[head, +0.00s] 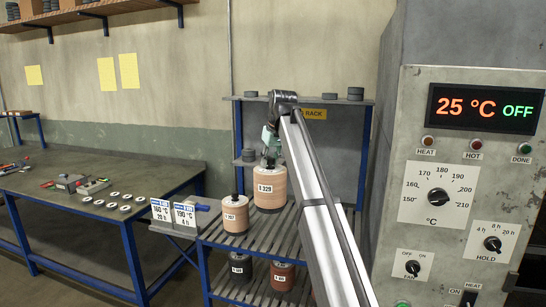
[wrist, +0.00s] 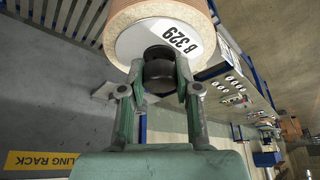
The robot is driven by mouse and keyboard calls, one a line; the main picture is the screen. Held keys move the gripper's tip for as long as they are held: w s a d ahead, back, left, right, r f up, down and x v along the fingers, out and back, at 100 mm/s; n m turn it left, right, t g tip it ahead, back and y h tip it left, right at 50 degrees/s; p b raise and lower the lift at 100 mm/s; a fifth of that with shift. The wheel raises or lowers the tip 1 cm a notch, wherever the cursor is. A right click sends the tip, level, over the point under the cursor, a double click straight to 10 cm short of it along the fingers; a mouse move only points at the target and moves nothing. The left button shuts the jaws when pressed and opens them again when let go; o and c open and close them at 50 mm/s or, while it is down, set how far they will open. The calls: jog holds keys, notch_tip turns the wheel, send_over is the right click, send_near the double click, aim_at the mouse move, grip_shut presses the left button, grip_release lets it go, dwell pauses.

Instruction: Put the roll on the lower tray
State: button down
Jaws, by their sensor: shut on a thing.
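A tan roll labelled B 329 (head: 270,190) is at the right part of the rack's upper slatted tray (head: 255,246); I cannot tell whether its base touches the slats. It also shows at the top of the wrist view (wrist: 158,14), with a pale label face. My gripper (head: 270,146) is above it, and in the wrist view its fingers (wrist: 158,86) are shut on the roll's dark end knob. A second tan roll, its label ending in 207 (head: 236,214), stands to the left. Below, the lower tray (head: 256,297) holds a black roll (head: 240,267) and a dark red roll (head: 282,275).
Two white temperature cards (head: 174,215) stand at the rack's left front. A workbench (head: 80,205) with discs and tools is at left. The oven panel (head: 470,190) closes off the right side. Blue rack posts frame the trays; my arm hides part of their right side.

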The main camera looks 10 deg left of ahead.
jog(key=s+a+r+p, duration=0.1)
jog(key=s+p, duration=0.3)
jog(key=s, duration=0.9)
jog(key=s+a+r+p, duration=0.1)
jog(key=s+a+p, duration=0.2)
jog(key=s, duration=1.1)
jog(key=shift+a+r+p, duration=0.2)
jog(key=shift+a+p, duration=0.05)
jog(key=shift+p, duration=0.5)
